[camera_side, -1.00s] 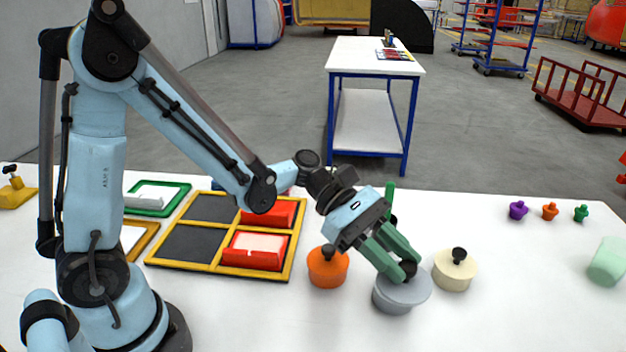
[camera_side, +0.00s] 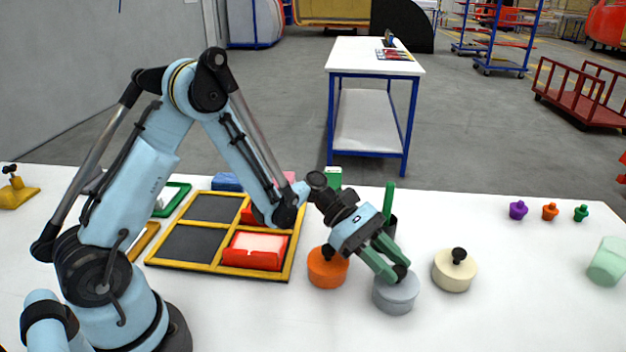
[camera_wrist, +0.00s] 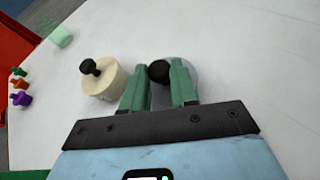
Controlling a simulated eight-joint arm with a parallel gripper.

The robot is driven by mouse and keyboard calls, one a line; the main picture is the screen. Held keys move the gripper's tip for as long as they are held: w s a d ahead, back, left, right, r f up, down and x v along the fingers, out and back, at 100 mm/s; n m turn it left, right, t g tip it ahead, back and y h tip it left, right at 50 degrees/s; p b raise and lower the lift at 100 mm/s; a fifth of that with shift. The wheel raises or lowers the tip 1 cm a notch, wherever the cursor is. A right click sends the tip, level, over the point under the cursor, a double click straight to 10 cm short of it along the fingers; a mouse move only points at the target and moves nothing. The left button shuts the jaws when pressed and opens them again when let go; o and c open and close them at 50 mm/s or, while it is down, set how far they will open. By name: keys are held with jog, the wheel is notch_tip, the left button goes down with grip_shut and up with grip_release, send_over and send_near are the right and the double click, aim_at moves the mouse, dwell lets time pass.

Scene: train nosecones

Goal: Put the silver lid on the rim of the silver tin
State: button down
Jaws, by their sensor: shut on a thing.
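The silver lid (camera_side: 408,287) sits on top of the silver tin (camera_side: 394,305) in the side view, level and lined up with its rim as far as I can see. My gripper (camera_side: 393,274) comes down at a slant from the upper left. Its green fingers are shut on the lid's black knob. In the wrist view, the knob (camera_wrist: 160,71) shows between the fingertips of my gripper (camera_wrist: 159,80). Grey parts of the lid (camera_wrist: 160,98) show between the fingers, and the tin below is mostly hidden there.
A cream lidded tin (camera_side: 453,272) stands close on the right, and an orange one (camera_side: 327,268) on the left. A dark cup (camera_side: 392,225) with a green item is behind the fingers. A yellow-framed tray (camera_side: 228,269) lies further left. The table front right is clear.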

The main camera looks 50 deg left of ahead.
jog(key=shift+f, duration=0.25)
jog(key=c, duration=0.9)
grip_release()
